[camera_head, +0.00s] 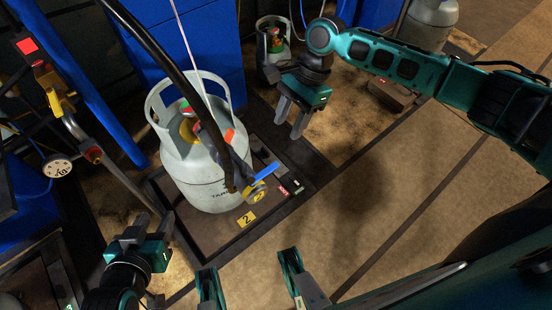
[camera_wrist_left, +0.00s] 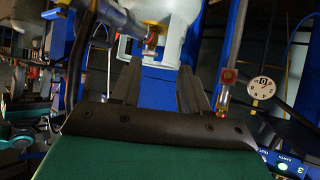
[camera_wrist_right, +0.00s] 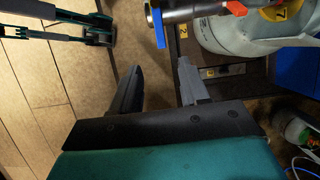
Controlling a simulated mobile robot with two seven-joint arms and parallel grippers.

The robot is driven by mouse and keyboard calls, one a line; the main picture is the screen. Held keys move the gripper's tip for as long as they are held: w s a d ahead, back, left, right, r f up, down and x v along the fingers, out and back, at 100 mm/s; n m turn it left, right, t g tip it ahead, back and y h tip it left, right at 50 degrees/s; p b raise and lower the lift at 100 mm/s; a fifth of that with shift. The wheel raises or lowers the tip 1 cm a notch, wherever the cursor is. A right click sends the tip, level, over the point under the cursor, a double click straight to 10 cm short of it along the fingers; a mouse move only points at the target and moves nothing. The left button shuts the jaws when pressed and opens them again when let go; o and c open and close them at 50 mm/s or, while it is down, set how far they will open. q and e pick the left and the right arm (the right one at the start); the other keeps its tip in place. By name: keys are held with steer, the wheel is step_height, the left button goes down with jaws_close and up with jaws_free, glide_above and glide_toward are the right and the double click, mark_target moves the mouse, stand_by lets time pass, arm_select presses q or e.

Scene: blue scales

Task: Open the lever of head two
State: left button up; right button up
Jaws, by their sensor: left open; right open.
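The gas cylinder (camera_head: 203,165), pale grey, stands upright on the dark scale platform (camera_head: 222,248) tagged with a yellow 2 (camera_head: 246,218). A filling head (camera_head: 241,180) with a blue lever (camera_head: 266,171) is at the cylinder's front right, at the end of a black hose. The blue lever also shows at the top of the right wrist view (camera_wrist_right: 158,28). My right gripper (camera_head: 291,118) is open and empty, behind and right of the lever, apart from it. My left gripper (camera_head: 153,226) is open and empty, front left of the cylinder, clear of it.
A valve pipe with a pressure gauge (camera_head: 58,167) stands at the left. A smaller cylinder (camera_head: 273,45) stands behind, another pale cylinder (camera_head: 428,22) at the back right. Blue panels (camera_head: 190,45) stand behind. The wooden floor (camera_head: 400,200) to the right is free.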

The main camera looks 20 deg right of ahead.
mark_target(270, 168)
steer(key=b+x, duration=0.4)
steer(key=x, duration=0.7)
steer(key=shift+f, duration=0.3)
steer(key=shift+s+a+f+b, duration=0.1)
steer(key=shift+a+f+b, duration=0.15)
steer(key=shift+f+b, duration=0.25)
steer(key=shift+c, duration=0.2)
jaws_close()
